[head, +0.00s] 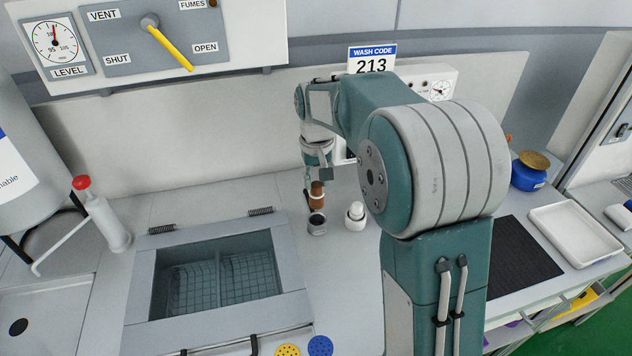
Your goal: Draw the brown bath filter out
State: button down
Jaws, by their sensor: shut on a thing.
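The brown bath filter (317,190) is an upright brown cylinder with a pale band near its lower end, in the middle of the head view. My gripper (316,181) points down from above and is shut on it; the fingertips are small and partly hidden by the filter and the wrist. Directly below the filter is a short grey round socket (317,229) with a dark opening. I cannot tell whether the filter's lower end is fully clear of the socket.
A white-topped filter (355,214) stands close to the right of the socket. An open sunken bath (218,280) with wire baskets lies to the left. A red-topped white spout (103,215) stands further left. A blue pot (528,176) and white tray (577,231) are at the right.

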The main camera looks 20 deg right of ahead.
aim_at(316, 184)
jog(key=shift+r, duration=3)
